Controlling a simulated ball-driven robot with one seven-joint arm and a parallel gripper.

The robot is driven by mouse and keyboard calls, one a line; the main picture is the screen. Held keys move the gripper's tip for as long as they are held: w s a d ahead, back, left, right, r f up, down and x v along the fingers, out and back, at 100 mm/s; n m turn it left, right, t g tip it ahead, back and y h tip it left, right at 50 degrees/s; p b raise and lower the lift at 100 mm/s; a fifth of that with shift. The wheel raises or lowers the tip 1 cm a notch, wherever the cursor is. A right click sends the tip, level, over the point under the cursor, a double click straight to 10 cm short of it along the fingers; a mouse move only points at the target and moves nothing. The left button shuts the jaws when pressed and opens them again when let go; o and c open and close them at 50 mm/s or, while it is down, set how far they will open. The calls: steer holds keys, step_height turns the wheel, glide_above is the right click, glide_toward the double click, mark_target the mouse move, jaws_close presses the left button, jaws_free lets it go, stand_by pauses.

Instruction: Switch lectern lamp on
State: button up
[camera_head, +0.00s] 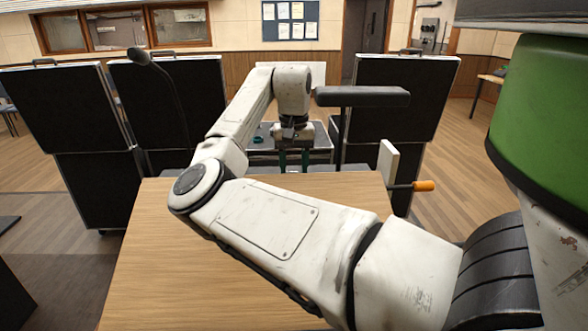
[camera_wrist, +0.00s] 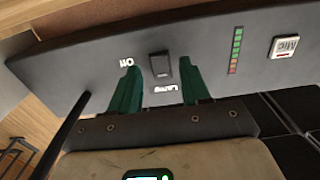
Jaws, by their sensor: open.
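In the wrist view a black rocker switch (camera_wrist: 161,67) sits on a dark grey panel (camera_wrist: 205,60), between a white "ON" label (camera_wrist: 127,62) and a white "Lamp" label (camera_wrist: 164,88). My gripper (camera_wrist: 161,84) is open, with one green finger on each side of the switch. Whether the fingertips touch the panel, I cannot tell. In the head view my gripper (camera_head: 294,158) hangs beyond the far edge of the wooden lectern top (camera_head: 165,260). A black bar-shaped lamp head (camera_head: 362,97) stands on a post to its right; no glow shows.
A "Mic" button (camera_wrist: 285,46) and a coloured light strip (camera_wrist: 236,50) are on the same panel. A gooseneck microphone (camera_head: 170,85) rises left of my arm. An orange-handled lever (camera_head: 424,186) juts out at the right. Black cases (camera_head: 75,110) stand behind the lectern.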

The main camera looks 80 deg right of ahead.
steer(key=shift+f, duration=0.7)
steer(key=shift+c, duration=0.4)
jaws_close()
